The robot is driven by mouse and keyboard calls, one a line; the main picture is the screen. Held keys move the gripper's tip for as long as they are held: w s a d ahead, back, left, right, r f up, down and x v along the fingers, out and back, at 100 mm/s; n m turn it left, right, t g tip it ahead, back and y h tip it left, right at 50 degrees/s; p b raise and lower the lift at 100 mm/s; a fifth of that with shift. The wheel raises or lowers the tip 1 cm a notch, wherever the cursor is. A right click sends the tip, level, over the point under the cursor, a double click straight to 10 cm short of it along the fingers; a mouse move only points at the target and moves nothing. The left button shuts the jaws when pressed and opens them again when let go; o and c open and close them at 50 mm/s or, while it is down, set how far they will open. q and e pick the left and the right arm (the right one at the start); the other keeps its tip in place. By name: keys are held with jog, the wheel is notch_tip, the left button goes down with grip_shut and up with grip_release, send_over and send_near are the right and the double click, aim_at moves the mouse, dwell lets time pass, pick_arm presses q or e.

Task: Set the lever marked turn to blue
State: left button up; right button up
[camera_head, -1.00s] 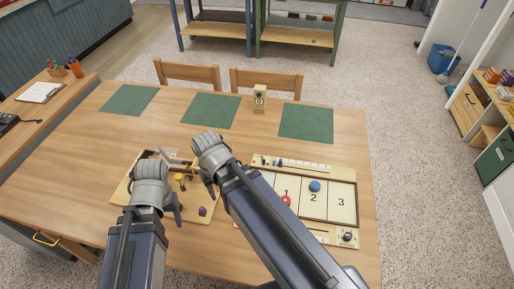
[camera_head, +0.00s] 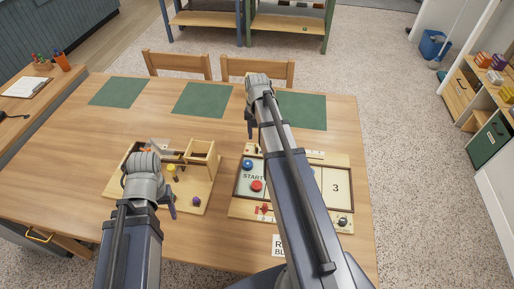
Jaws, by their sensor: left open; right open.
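The game board (camera_head: 336,203) lies on the table at the right, with a red disc (camera_head: 256,185) and a blue disc (camera_head: 247,164) by START. A small red part (camera_head: 264,208), perhaps the lever, is on its front strip; its marking is too small to read. A dark knob (camera_head: 343,222) is at the front right corner. My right arm covers the middle of the board. My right gripper (camera_head: 250,122) is open beyond the board's back edge. My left gripper (camera_head: 171,205) is open over the wooden tray, left of the board.
The wooden tray (camera_head: 190,202) holds a yellow piece, a purple knob (camera_head: 196,201) and an open box (camera_head: 202,153). A white card (camera_head: 278,245), partly covered by my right arm, lies in front of the board. Green mats (camera_head: 201,99) and chairs are at the back. The table's left is clear.

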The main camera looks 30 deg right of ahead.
pick_arm(q)
notch_tip(320, 180, down, 7)
jog(key=b, duration=0.6)
pick_arm(e)
notch_tip(320, 180, down, 7)
jog(key=shift+f, duration=0.1)
grip_shut()
